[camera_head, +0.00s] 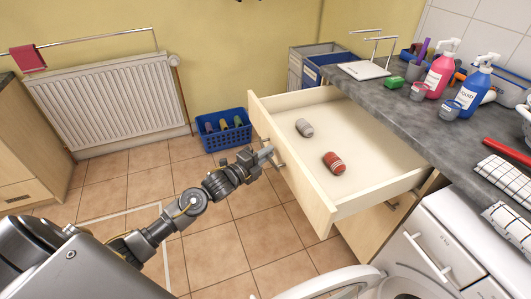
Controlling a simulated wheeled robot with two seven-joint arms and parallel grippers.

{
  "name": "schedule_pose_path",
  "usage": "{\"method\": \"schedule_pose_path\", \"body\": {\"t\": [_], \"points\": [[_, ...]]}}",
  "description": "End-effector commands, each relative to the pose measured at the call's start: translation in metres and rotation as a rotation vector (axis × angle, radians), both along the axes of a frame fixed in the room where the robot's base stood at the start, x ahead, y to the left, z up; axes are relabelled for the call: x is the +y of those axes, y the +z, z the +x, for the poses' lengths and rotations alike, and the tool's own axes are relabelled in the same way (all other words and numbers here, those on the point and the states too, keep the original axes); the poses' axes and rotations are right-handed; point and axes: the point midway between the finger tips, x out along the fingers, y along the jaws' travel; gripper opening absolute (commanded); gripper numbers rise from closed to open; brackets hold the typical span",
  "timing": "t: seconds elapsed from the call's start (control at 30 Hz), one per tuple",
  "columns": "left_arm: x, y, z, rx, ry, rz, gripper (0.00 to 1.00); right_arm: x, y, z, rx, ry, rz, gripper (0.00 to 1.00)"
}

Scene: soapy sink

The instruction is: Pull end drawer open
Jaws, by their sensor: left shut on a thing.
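The end drawer (300,188) is pulled well out from under the grey counter and stands wide open. Its pale interior holds a grey roll-shaped thing (304,128) and a red striped one (334,163). My left gripper (268,156) is at the drawer's front panel, shut on the drawer handle (279,161). The fingertips are small in the picture and partly merge with the handle. My right gripper is not in view.
A blue basket (222,130) with bottles stands on the tiled floor behind my left gripper. A white washing machine (450,240) with its door open is at the lower right. Spray bottles (474,88) stand on the counter.

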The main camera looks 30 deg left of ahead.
Motion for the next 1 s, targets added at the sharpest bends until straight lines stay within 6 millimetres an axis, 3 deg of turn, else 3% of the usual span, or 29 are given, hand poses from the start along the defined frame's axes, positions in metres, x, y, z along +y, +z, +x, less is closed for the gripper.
{"method": "schedule_pose_path", "body": {"t": [0.17, 0.2, 0.37, 0.73, 1.0], "points": [[0.000, 0.000, 0.000, 0.000, 0.000, 0.001, 0.00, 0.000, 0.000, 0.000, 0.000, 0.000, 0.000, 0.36], [0.000, 0.000, 0.000, 0.000, 0.000, 0.001, 0.16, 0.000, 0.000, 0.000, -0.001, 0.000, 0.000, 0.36], [0.001, 0.000, 0.000, 0.000, 0.001, 0.001, 0.36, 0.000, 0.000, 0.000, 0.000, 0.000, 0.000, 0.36], [0.003, -0.001, -0.006, 0.001, 0.002, 0.000, 0.36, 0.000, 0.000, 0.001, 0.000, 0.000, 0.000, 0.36], [0.019, -0.002, -0.053, 0.002, 0.000, 0.003, 0.36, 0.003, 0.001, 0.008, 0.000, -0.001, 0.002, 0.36]]}}
